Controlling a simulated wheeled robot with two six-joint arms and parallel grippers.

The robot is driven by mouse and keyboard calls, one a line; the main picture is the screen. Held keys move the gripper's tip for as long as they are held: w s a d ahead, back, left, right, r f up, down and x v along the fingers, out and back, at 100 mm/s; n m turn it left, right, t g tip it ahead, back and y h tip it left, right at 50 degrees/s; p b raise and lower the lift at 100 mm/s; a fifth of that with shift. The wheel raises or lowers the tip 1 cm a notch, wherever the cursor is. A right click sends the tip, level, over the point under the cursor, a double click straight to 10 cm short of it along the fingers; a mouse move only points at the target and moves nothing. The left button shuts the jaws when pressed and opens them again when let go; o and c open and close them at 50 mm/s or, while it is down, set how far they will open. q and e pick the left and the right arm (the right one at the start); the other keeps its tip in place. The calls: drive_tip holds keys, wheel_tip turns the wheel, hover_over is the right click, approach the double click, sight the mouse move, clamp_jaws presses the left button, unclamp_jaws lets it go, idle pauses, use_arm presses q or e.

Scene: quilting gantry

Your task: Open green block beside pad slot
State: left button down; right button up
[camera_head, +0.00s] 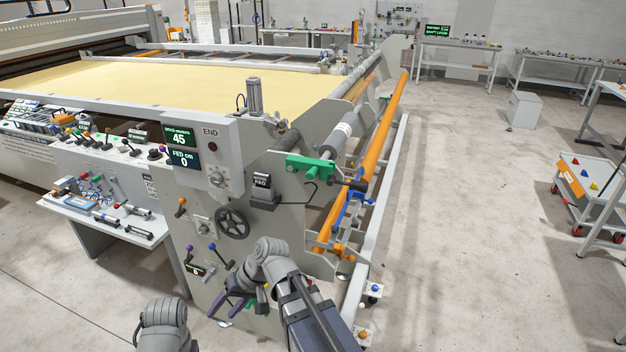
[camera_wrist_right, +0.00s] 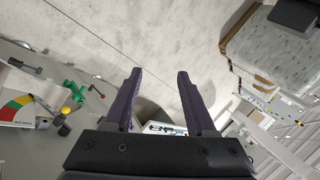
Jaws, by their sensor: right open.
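The green block (camera_head: 310,167) is on the end plate of the gantry, up and to the right of the black pad holder (camera_head: 262,182) with its PAD label. A dark lever (camera_head: 350,184) reaches right from the block. My right gripper (camera_head: 228,308) is low in front of the end plate, well below and left of the block, open and empty. Its two purple fingers stand apart in the right wrist view (camera_wrist_right: 159,74). A green part (camera_wrist_right: 75,92) shows left there; I cannot tell if it is the same block. My left arm shows at the bottom, its gripper out of frame.
A black handwheel (camera_head: 232,223) and small coloured levers (camera_head: 181,206) stick out of the end plate. A display box (camera_head: 195,150) stands above them. An orange bar (camera_head: 385,140) runs along the gantry's right side.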

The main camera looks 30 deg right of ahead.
drive_tip(key=w+d+r+m+t+y, duration=0.1)
drive_tip(key=w+d, duration=0.1)
drive_tip(key=w+d+r+m+t+y+b, duration=0.1)
drive_tip(key=w+d, duration=0.1)
drive_tip(key=w+d+r+m+t, duration=0.1)
drive_tip(key=w+d+r+t, duration=0.1)
drive_tip(key=w+d, duration=0.1)
drive_tip(key=shift+r+m+y, duration=0.1)
drive_tip(key=shift+m+y, duration=0.2)
drive_tip(key=shift+y, duration=0.1)
drive_tip(key=m+t+h+b, duration=0.3)
drive_tip(key=m+t+h, duration=0.1)
drive_tip(key=m+t, duration=0.85)
approach(312, 174)
drive_tip(key=w+f, duration=0.1)
drive_tip(key=w, duration=0.3)
drive_tip(key=shift+n+t, duration=0.35)
drive_tip(key=shift+n, duration=0.1)
drive_tip(key=shift+p+x, duration=0.8)
drive_tip(key=shift+x, duration=3.1)
drive_tip(key=shift+d+f, duration=0.1)
drive_tip(key=shift+f, duration=0.05)
clamp_jaws()
